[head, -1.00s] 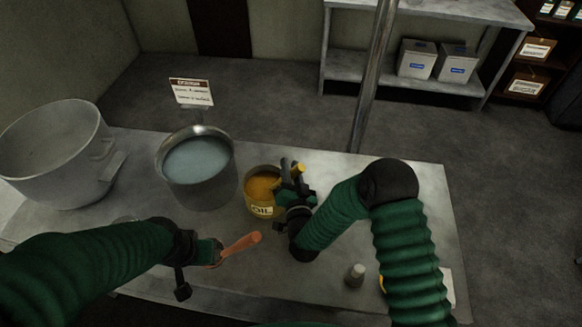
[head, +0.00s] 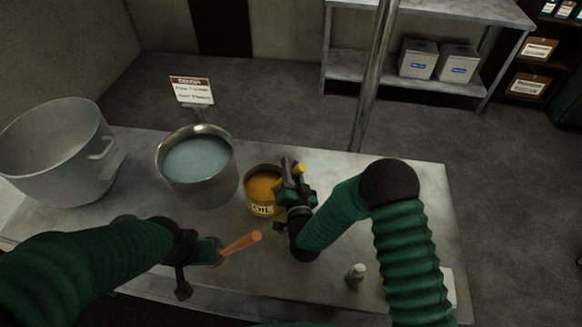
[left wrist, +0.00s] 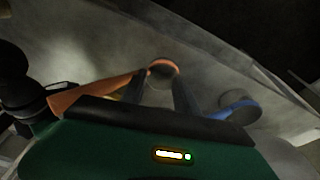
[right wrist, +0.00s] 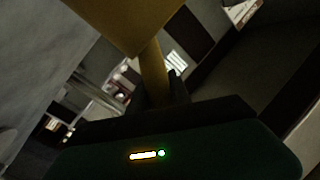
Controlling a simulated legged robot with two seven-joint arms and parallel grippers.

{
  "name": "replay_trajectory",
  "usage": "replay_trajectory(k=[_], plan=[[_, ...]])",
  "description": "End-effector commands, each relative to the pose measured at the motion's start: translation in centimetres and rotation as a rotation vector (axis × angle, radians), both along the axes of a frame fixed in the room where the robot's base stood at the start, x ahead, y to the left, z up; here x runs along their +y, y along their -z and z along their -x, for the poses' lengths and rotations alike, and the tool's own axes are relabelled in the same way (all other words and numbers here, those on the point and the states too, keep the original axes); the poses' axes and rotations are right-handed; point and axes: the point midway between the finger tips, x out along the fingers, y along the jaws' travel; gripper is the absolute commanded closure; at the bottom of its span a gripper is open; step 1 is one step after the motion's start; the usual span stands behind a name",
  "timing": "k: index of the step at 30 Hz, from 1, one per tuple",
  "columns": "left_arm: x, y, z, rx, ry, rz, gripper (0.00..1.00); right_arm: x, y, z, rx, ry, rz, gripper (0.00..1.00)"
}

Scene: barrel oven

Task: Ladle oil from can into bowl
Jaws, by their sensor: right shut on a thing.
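The oil can (head: 263,210), yellow with an OIL label, stands open on the table with orange-yellow oil inside. My right gripper (head: 292,176) is at the can's right rim, shut on a yellow handle (right wrist: 152,68). A broad yellow part (right wrist: 120,18) tops the right wrist view; whether it is the ladle's cup, I cannot tell. A metal bowl (head: 205,192) with pale bluish contents stands left of the can. My left gripper (left wrist: 162,92) is low over the table beside an orange-handled tool (head: 240,243). Its fingers look apart, with the tool's orange ring (left wrist: 163,66) beyond them.
A large metal pot (head: 75,185) stands at the table's left. A small grey bottle (head: 355,274) stands at the front right. A sign (head: 191,90) is behind the bowl, and a metal pole (head: 372,80) rises behind the table. A blue-rimmed item (left wrist: 238,105) shows in the left wrist view.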

Motion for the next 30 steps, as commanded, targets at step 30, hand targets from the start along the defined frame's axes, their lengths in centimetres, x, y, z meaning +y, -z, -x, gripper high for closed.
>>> replay_trajectory(k=[30], plan=[[0.0, -8.5, 0.0, 0.000, 0.000, 0.000, 0.64, 0.0, -12.3, 0.0, -0.001, 0.000, -0.001, 1.00]])
